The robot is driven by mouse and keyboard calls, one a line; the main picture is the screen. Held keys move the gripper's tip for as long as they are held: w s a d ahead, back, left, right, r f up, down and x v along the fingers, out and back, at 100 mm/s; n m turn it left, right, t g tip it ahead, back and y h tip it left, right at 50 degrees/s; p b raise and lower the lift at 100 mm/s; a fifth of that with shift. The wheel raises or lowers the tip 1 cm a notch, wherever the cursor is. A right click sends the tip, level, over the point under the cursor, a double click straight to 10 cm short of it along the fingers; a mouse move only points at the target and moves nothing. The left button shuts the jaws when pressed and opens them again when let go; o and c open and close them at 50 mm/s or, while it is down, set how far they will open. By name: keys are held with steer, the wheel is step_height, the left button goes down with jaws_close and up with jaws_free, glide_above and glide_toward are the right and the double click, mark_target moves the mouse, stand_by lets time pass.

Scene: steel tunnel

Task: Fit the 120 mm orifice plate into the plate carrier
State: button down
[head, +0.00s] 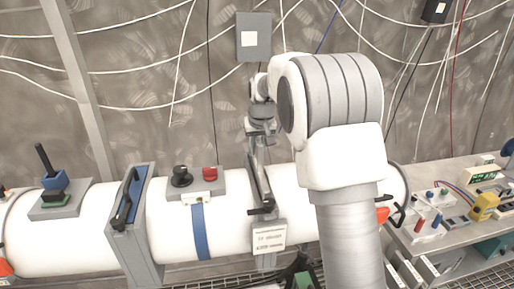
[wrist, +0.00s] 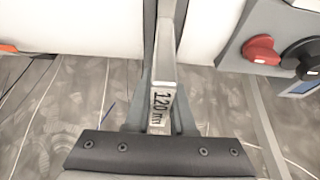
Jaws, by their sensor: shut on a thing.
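The 120 mm orifice plate shows in the wrist view as a grey tab marked "120 mm" (wrist: 161,102) with a narrow stem. My gripper (head: 262,138) is above the pipe in the head view and shut on this tab. Its dark screwed jaw pad (wrist: 160,150) covers the tab's near end. The plate carrier (head: 259,183) is the narrow grey upright fitting across the white pipe, right below my gripper. The stem lines up with the carrier's grey edges in the wrist view. The plate's disc is hidden, and I cannot tell how deep it sits.
A white label plate (head: 269,239) hangs in front of the carrier. A cluttered bench (head: 450,215) is at right.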

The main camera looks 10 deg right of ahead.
steer(key=c, duration=0.8)
jaws_free()
steer(key=shift+o, duration=0.2)
steer(key=shift+r, duration=0.35)
steer(key=v, duration=1.2)
steer(key=shift+r, duration=0.3)
steer(key=s+r, duration=0.2)
steer(key=s, duration=1.6)
steer(key=s+f, duration=0.3)
steer(key=s, duration=0.5)
steer(key=s+f+t, duration=0.1)
steer(key=s+f, duration=0.3)
steer(key=s, duration=0.5)
steer(key=shift+f, duration=0.25)
